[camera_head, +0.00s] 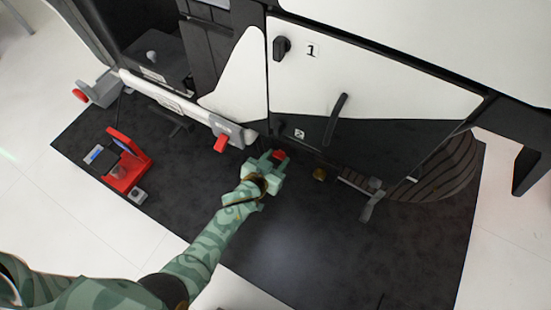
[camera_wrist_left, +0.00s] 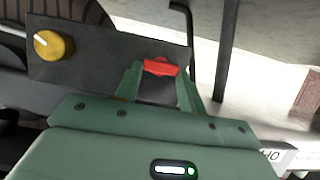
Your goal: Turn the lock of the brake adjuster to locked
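The brake adjuster panel is a dark plate (camera_wrist_left: 95,62) on the rig, with a red knob (camera_wrist_left: 160,67) and a round yellow knob (camera_wrist_left: 54,45) with a white mark. My left gripper (camera_wrist_left: 160,80) has one finger on each side of the red knob, and I see no clear gap between them. In the head view the red knob (camera_head: 279,155) shows at the tips of my left gripper (camera_head: 274,160), and the yellow knob (camera_head: 319,174) is to its right. Lettering that would name the lock's position is not readable. My right gripper is not in view.
The white and black rig panel (camera_head: 300,75) rises behind, with a black handle (camera_head: 336,118). A grey clamp with a red lever (camera_head: 221,143) is left of my gripper. A red device (camera_head: 128,165) lies on the dark mat (camera_head: 310,245), whose front part is mostly clear.

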